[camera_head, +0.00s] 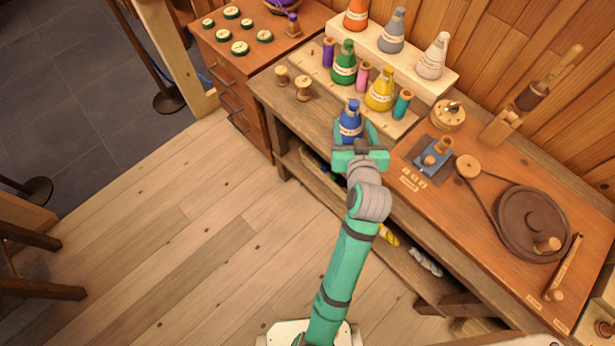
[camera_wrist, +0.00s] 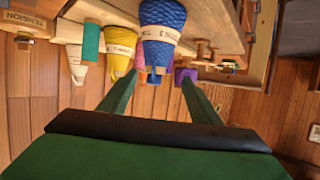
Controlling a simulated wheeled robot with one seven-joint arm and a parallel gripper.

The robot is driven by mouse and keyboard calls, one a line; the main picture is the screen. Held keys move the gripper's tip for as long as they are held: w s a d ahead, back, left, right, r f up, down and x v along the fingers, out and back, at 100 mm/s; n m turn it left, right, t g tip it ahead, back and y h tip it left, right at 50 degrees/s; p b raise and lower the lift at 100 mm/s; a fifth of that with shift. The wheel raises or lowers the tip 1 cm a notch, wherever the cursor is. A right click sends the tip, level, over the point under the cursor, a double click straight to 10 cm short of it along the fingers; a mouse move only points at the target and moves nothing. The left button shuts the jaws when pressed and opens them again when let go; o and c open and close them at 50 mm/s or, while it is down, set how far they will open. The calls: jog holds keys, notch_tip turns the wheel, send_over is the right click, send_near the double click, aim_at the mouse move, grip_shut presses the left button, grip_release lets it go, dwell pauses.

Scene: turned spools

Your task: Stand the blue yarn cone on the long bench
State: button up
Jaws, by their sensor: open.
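The blue yarn cone (camera_head: 350,122) stands upright, narrow end up, near the front edge of the long bench (camera_head: 268,92). It has a pale label band. In the upside-down wrist view the blue cone (camera_wrist: 162,25) shows with its wide end against the bench top. My gripper (camera_head: 355,133) is open at the front of the bench, its fingers pointing toward the cone. In the wrist view my gripper (camera_wrist: 159,78) has a finger to either side of the cone's narrow end, with gaps visible. The cone's lower front is partly hidden by my gripper in the head view.
Behind stand a green cone (camera_head: 344,64), a yellow cone (camera_head: 381,90) and small spools. A raised white shelf (camera_head: 384,62) holds more cones. Wooden spools (camera_head: 303,88) stand left. A blue device (camera_head: 432,158) and a wheel (camera_head: 530,222) lie right. Bench top left of the blue cone is clear.

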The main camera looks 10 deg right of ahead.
jog(key=s+a+f, duration=0.5)
jog(key=s+f, duration=0.2)
jog(key=s, duration=0.1)
jog(key=s+a, duration=0.4)
jog(key=s, duration=0.5)
jog(key=s+a+t+y, duration=0.1)
jog(key=s+a, duration=0.3)
jog(key=s, duration=0.5)
jog(key=s+a+r+n, duration=0.1)
jog(key=s+a, duration=0.3)
jog(key=s, duration=0.5)
jog(key=shift+r, duration=0.1)
